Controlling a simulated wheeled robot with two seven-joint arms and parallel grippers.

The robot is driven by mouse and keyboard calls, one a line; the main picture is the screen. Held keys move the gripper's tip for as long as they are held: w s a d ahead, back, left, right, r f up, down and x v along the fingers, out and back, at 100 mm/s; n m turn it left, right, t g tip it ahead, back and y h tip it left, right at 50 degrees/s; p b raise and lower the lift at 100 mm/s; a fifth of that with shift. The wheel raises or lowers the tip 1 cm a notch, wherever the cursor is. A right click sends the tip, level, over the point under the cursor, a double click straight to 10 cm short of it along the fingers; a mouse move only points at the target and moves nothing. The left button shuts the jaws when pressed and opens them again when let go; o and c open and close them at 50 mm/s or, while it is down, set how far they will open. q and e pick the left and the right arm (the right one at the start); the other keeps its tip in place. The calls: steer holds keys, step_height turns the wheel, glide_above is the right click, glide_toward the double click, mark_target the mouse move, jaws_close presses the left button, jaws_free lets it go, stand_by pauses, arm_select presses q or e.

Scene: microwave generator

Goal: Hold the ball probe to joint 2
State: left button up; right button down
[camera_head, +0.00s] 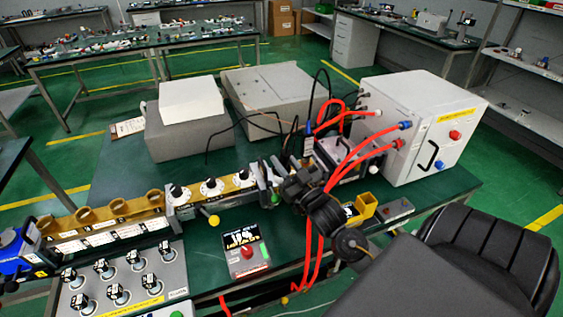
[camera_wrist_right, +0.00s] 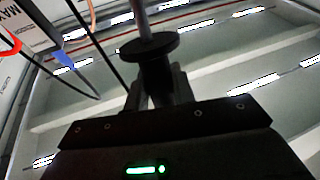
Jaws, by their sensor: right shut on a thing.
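My right gripper (camera_head: 296,178) is by the right part of the waveguide run, in front of the white cabinet. In the right wrist view, my right gripper (camera_wrist_right: 158,98) is shut on a black flanged handle with a metal rod, which I take to be the ball probe (camera_wrist_right: 150,48). The rod runs out of the top of that view, so its tip is hidden. The waveguide run (camera_head: 238,184) has several flanged joints along it. I cannot tell which is joint 2, or whether the probe touches one. My left gripper is out of view.
The white cabinet (camera_head: 420,115) stands at the right, with red cables (camera_head: 345,165) hanging in front. Grey boxes (camera_head: 268,100) stand behind the run. A panel with several knobs (camera_head: 120,280) and a black box with a red button (camera_head: 246,250) are in front. A black chair (camera_head: 490,255) is lower right.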

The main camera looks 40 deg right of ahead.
steer(key=shift+r+p, duration=4.5)
steer(key=shift+r, duration=0.1)
steer(key=shift+f, duration=0.1)
